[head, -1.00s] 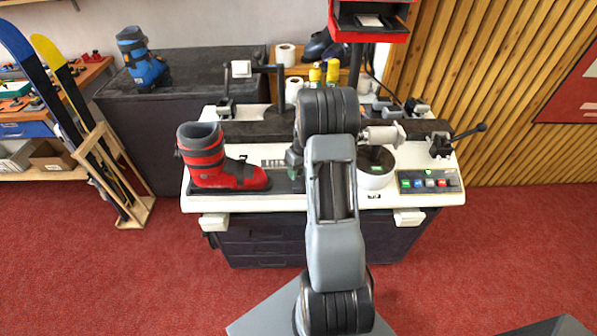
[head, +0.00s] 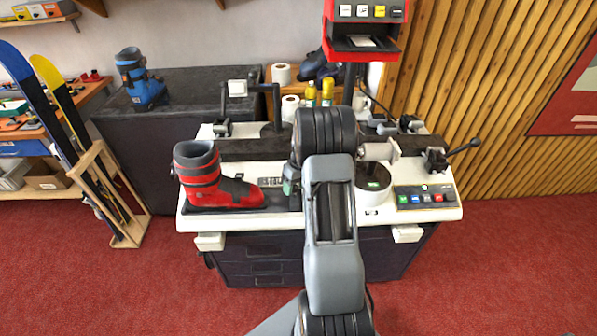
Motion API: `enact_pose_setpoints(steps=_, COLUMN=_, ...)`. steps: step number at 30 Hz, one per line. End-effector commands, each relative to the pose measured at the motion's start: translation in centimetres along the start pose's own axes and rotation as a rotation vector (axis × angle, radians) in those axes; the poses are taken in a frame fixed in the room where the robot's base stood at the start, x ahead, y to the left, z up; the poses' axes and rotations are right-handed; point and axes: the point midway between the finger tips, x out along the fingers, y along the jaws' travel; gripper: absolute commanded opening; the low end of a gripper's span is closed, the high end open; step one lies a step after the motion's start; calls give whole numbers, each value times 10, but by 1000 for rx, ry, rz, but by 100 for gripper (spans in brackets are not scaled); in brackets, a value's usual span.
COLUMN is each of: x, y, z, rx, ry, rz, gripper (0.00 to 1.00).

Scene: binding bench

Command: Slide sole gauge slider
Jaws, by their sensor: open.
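A red and black ski boot (head: 206,178) stands upright on the dark sole gauge track (head: 228,209) at the left front of the white bench. Its toe points right. A small dark block with a grey-green part (head: 291,184) shows just right of the toe, at the edge of my arm. I cannot tell whether this is the gauge slider or part of my wrist. My arm covers the middle of the bench, and my gripper is hidden behind it. Any contact with the slider cannot be seen.
A button panel (head: 425,197) and a lever clamp (head: 437,158) are on the bench's right side. A red display unit (head: 362,40) rises behind. Skis in a wooden rack (head: 105,190) stand left.

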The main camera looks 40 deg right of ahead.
Motion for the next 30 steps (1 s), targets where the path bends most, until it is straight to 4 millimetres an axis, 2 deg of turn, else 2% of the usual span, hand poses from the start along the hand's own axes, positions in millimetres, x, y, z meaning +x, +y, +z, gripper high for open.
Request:
enact_pose_setpoints(steps=9, x=-64, y=1, z=0, rx=0, ry=4, rz=4, gripper=60)
enact_pose_setpoints(steps=15, x=-99, y=1, z=0, rx=2, ry=4, rz=4, gripper=60)
enact_pose_setpoints(steps=21, x=-118, y=1, z=0, rx=2, ry=2, rz=2, gripper=60)
enact_pose_setpoints(steps=30, x=-125, y=1, z=1, rx=1, ry=0, rz=1, gripper=60)
